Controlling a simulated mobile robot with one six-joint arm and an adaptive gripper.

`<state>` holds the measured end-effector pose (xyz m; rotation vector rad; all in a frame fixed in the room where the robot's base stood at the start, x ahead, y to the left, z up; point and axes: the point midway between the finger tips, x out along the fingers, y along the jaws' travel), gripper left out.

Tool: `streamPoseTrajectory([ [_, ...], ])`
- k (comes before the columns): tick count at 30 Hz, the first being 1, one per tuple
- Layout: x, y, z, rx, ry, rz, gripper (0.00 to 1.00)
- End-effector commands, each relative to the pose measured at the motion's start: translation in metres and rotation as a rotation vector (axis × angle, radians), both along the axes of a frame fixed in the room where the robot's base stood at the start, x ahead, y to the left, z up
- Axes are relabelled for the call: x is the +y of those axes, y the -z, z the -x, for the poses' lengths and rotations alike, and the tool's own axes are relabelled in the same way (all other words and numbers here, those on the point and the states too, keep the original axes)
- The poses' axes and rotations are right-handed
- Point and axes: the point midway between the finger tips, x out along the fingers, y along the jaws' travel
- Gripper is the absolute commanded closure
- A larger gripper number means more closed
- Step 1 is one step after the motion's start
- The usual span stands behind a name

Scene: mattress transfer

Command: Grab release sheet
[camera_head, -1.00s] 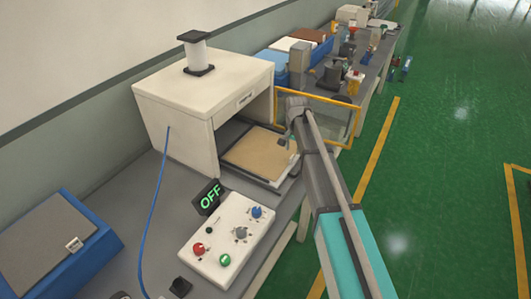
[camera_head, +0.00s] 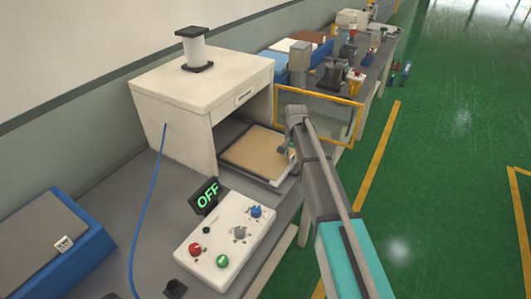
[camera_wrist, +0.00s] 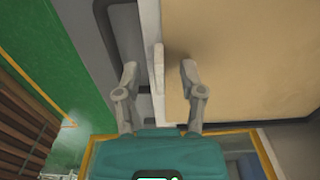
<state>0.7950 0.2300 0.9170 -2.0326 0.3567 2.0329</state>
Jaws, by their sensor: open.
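The tan release sheet (camera_head: 252,147) lies flat on a tray (camera_head: 233,160) at the mouth of the white press box. In the wrist view the sheet (camera_wrist: 240,60) fills the right side, with a pale narrow tab (camera_wrist: 158,82) along its left edge. My gripper (camera_head: 286,150) is at the sheet's right edge in the head view. In the wrist view my gripper (camera_wrist: 158,70) is open, with one finger on each side of the tab. I cannot tell whether either finger touches it. My wrist partly hides the tray's right corner in the head view.
The white press box (camera_head: 195,95) stands over the tray's rear. A control panel (camera_head: 225,240) and an OFF display (camera_head: 206,196) are in front. A yellow frame (camera_head: 318,95) stands just behind my wrist. Green floor lies open at right.

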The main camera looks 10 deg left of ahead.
Motion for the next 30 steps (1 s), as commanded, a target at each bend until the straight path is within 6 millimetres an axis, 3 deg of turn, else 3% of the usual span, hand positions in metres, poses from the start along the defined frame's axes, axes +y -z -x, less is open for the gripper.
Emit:
streamPoseTrajectory([
  [13, 0.0000, -0.0003, 0.0000, 0.000, 0.000, 0.000, 0.49],
  [21, -0.0001, -0.0003, -0.0001, 0.000, 0.000, 0.000, 0.99],
  [30, -0.0007, -0.0003, -0.0003, 0.000, 0.001, 0.000, 1.00],
])
